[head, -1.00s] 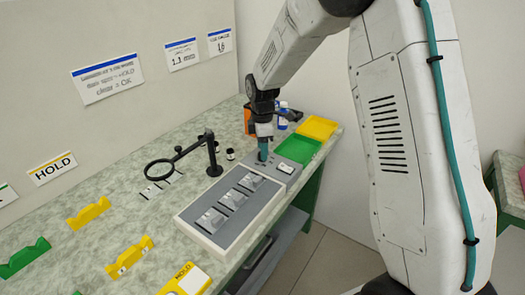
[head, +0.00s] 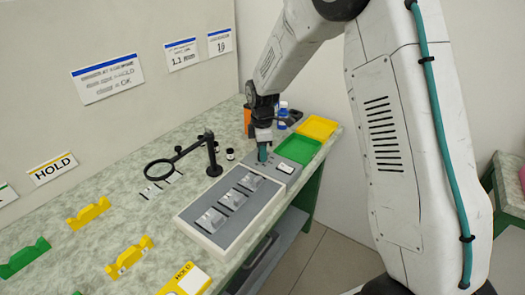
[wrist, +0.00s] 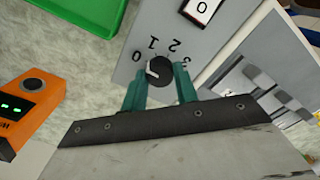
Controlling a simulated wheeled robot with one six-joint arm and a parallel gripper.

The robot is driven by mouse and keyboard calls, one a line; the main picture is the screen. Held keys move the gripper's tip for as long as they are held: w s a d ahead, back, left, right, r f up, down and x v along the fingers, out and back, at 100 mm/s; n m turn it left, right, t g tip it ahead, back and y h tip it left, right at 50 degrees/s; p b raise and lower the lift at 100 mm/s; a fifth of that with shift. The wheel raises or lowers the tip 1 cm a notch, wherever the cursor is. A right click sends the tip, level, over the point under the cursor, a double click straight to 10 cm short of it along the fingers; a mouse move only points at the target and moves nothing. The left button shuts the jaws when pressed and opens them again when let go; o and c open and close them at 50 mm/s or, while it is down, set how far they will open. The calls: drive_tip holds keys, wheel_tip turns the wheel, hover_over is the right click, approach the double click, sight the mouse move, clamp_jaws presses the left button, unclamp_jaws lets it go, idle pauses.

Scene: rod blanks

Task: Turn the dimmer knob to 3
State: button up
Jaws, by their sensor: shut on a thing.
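The dimmer knob (wrist: 159,71) is a round black knob on a light grey panel (wrist: 129,66). A white mark shows on its left side in the wrist view, roughly between 0 and 1. The printed numbers 0, 1, 2 and 3 curve around it; the 3 is partly covered by a finger. My gripper (wrist: 160,88) has its teal fingers on both sides of the knob and is shut on it. In the head view my gripper (head: 262,153) points down at the grey panel (head: 286,168), and the knob is hidden there.
A rocker switch (wrist: 201,10) marked 0 sits on the same panel. A grey tray (head: 186,217) with metal parts stands beside it. A green tray (head: 299,148) and a yellow tray (head: 317,127) lie behind. A magnifier stand (head: 213,153) and an orange device (wrist: 30,105) are close by.

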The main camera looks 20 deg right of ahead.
drive_tip(key=m, duration=1.3)
drive_tip(key=shift+m, duration=0.3)
drive_tip(key=m, duration=0.6)
drive_tip(key=shift+w, duration=0.1)
drive_tip(key=m, duration=0.6)
drive_tip(key=shift+m, duration=0.3)
drive_tip(key=shift+r, duration=0.1)
drive_tip(key=o, duration=1)
